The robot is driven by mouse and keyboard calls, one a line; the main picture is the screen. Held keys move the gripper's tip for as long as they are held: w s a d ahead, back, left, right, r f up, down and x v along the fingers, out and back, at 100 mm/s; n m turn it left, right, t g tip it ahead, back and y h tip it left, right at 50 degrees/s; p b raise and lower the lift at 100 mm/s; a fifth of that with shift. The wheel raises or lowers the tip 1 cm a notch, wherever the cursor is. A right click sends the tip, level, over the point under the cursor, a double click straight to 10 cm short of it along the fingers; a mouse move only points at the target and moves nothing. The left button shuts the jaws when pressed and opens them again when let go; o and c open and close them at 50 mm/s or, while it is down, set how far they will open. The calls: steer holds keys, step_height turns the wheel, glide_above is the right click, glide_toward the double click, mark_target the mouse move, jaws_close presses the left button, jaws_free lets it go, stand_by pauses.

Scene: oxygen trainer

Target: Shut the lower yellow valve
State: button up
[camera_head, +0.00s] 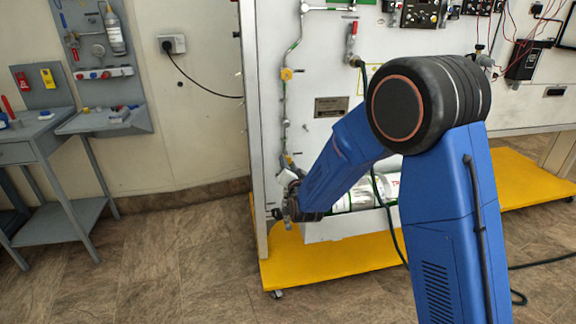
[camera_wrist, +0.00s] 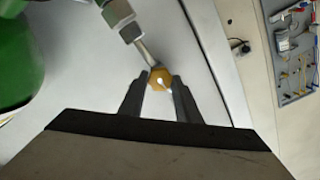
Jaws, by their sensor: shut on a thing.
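The lower yellow valve (camera_wrist: 160,78) shows in the wrist view as a small rounded yellow piece at the end of a thin metal stem. My gripper (camera_wrist: 159,84) has one dark finger on each side of it and is shut on it. In the head view my gripper (camera_head: 291,207) is at the lower left of the white panel (camera_head: 335,75), and the part it holds is hidden there. Another yellow valve (camera_head: 287,74) sits higher on the pipe.
A green cylinder (camera_wrist: 18,45) and a metal fitting (camera_wrist: 118,14) are close by in the wrist view. A yellow base (camera_head: 325,260) runs under the panel. A grey table (camera_head: 45,140) stands at the left, with open floor (camera_head: 180,260) between.

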steer(key=shift+m, duration=0.6)
steer(key=shift+f, duration=0.1)
steer(key=o, duration=1.1)
steer(key=shift+c, duration=0.2)
steer(key=v, duration=1.7)
steer(key=shift+s, duration=0.25)
steer(key=shift+d, duration=0.2)
